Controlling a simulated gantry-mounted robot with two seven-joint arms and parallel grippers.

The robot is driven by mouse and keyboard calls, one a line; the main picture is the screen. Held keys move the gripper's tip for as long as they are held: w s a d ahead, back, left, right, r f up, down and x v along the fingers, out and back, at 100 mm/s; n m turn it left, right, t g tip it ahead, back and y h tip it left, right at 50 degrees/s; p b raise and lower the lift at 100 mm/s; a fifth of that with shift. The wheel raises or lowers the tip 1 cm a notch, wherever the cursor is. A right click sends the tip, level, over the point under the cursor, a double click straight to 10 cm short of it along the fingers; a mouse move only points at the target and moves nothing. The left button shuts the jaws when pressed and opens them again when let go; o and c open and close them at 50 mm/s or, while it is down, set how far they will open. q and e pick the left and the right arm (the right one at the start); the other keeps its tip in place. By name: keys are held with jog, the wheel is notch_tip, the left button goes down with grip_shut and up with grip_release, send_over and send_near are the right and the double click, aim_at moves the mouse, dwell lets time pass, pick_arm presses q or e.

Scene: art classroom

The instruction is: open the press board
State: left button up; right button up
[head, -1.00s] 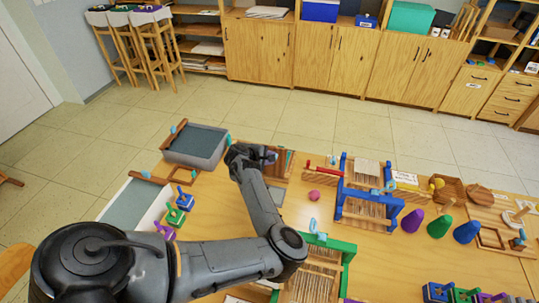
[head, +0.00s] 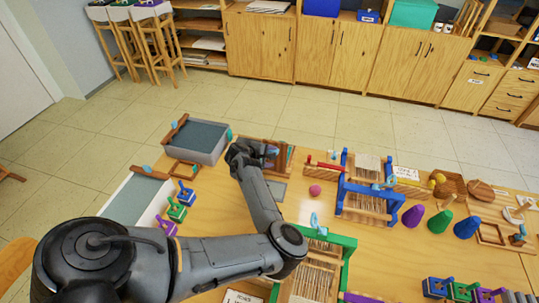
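A small brown wooden press-like board (head: 284,160) lies at the far edge of the table, with a raised frame or lid part and a teal piece on it. I take it to be the press board; its near left side is hidden behind my gripper. My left gripper (head: 262,152) is at its left side, seen from behind and small. Whether its fingers touch the board or are open or shut cannot be made out. My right gripper is not in view.
A grey flat plate (head: 277,190) lies just in front of the board. A grey tray (head: 198,141) stands to the left. A pink ball (head: 315,190) and a blue-framed loom (head: 368,188) are to the right. Small coloured blocks sit left of my arm.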

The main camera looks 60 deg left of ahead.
pick_arm(q)
jog(key=s+d+r, duration=0.2)
jog(key=s+d, duration=0.3)
jog(key=s, duration=0.6)
jog(key=shift+s+d, duration=0.15)
jog(key=shift+s, duration=0.15)
dwell(0.8)
jog(key=shift+f, duration=0.1)
dwell(0.4)
jog(key=v, duration=1.1)
jog(key=shift+w, duration=0.1)
